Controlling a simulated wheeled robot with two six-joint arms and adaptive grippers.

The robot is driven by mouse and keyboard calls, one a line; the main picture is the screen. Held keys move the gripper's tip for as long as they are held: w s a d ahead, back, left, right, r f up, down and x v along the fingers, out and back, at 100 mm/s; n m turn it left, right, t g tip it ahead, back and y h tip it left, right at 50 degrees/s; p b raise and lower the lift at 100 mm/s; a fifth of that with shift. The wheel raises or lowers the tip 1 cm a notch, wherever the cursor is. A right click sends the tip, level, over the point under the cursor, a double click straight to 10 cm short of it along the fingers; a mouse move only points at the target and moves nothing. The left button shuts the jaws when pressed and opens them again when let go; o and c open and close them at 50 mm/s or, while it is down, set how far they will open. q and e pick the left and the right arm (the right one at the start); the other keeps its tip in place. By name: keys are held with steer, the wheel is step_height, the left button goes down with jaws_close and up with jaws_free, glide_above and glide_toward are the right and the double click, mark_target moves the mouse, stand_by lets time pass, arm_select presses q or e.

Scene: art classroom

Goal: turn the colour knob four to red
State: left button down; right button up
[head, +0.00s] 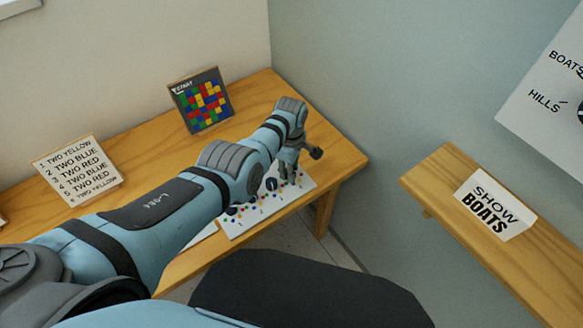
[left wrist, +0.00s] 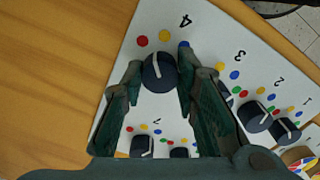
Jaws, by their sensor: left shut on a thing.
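In the left wrist view, knob four (left wrist: 159,74) is a round dark dial with a light pointer line, on a white panel (left wrist: 205,22). A red, a yellow and a blue dot lie in an arc beside its number 4. The pointer seems to face the red-to-yellow side, but its exact setting is hard to tell. My left gripper (left wrist: 160,80) is shut on this knob, one finger on each side. In the head view, my left gripper (head: 289,174) reaches down to the panel (head: 238,228), hiding part of it. My right gripper is not in view.
Other dark knobs (left wrist: 256,117) with coloured dots sit close to the fingers. On the wooden table (head: 258,103) stand a coloured-square START board (head: 200,100) and a list card (head: 78,170). A wooden shelf (head: 440,180) with a SHOW BOATS sign (head: 494,204) is at right.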

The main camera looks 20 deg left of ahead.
arm_select(q)
steer(key=shift+f+n, duration=0.1)
steer(key=shift+n, duration=1.6)
steer(key=shift+s, duration=0.1)
steer(key=c, duration=1.2)
jaws_free()
steer(key=shift+c, duration=0.2)
steer(key=shift+r, duration=0.65)
step_height(320, 180, up, 11)
